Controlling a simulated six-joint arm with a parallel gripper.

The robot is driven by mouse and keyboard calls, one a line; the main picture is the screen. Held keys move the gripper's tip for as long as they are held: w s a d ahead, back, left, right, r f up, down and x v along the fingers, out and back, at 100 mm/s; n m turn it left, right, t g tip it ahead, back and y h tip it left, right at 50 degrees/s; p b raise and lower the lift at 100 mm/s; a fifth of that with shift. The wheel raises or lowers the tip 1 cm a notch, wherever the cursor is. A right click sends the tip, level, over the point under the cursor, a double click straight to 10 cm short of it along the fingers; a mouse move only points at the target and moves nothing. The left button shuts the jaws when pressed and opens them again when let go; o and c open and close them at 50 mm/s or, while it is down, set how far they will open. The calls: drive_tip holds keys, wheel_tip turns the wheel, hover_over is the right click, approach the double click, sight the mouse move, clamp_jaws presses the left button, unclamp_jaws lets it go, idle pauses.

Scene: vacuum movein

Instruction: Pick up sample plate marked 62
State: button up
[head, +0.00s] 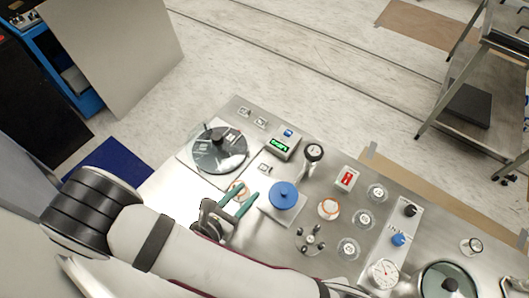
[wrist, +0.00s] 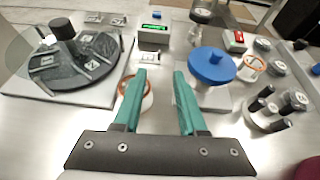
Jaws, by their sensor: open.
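Several small square sample plates are in view; I cannot read a 62 on any of them. One plate (head: 265,169) lies alone on the metal table in front of the green-display box; it also shows in the wrist view (wrist: 150,57), just beyond my fingertips. Two more plates (head: 244,111) (head: 261,122) lie at the table's far edge. Others sit on the dark round disc (wrist: 95,72) under a partial clear cover. My gripper (head: 242,192) is open and empty, its green fingers (wrist: 160,74) above the table, apart from the lone plate.
The green-display box (head: 281,145) stands behind the lone plate. A blue-lidded round thing (head: 283,194) on a pale base is close right of my fingers. An orange ring (wrist: 147,102) lies beneath the left finger. A dark-capped post (head: 313,153) and several small dishes stand further right.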

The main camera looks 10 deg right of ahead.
sight(268, 170)
drive_tip(key=x, duration=1.1)
drive_tip(key=shift+w+d+f, duration=0.15)
drive_tip(key=shift+w+f, duration=0.05)
drive_tip(key=shift+f, duration=0.15)
clamp_jaws()
